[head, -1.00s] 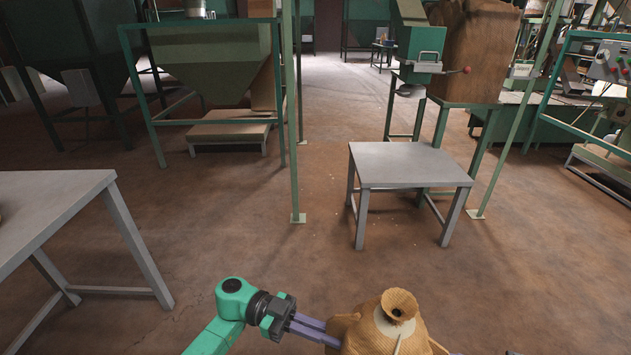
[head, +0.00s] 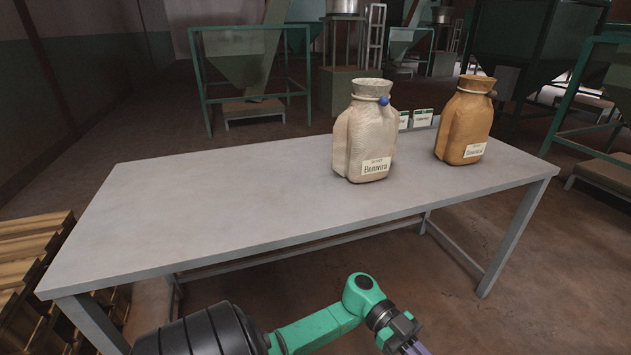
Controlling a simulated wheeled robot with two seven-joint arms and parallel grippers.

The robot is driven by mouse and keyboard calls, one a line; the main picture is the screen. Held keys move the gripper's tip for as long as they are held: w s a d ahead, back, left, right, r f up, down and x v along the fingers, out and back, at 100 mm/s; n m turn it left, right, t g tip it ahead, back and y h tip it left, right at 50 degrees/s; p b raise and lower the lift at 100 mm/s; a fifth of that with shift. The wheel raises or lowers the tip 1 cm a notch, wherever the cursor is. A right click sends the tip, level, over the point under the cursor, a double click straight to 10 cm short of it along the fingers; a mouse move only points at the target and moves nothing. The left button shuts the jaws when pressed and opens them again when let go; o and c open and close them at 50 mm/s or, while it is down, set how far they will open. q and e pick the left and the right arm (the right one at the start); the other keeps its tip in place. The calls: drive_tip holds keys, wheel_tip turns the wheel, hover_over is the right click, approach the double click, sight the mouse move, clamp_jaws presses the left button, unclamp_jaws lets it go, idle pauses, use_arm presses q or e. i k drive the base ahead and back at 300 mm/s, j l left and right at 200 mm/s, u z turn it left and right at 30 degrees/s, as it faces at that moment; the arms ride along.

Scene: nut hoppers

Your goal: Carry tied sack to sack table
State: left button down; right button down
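The grey sack table (head: 200,215) fills the middle of the head view. A cream tied sack (head: 355,135) with a blue bead at its neck stands upright on it. A tan-orange tied sack (head: 464,125) stands upright to its right, near the right end. Both carry white labels. My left gripper (head: 415,348) is at the bottom edge, in front of the table; its fingers are cut off by the frame, so its opening and anything between them are hidden. The brown sack from the earlier frame and my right gripper are out of view.
The left half of the tabletop is bare. A slatted wooden stack (head: 32,255) stands at the lower left. Green hopper frames (head: 250,75) stand beyond the table.

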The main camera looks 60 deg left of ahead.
sight(212, 208)
drive_tip(key=u, duration=1.8)
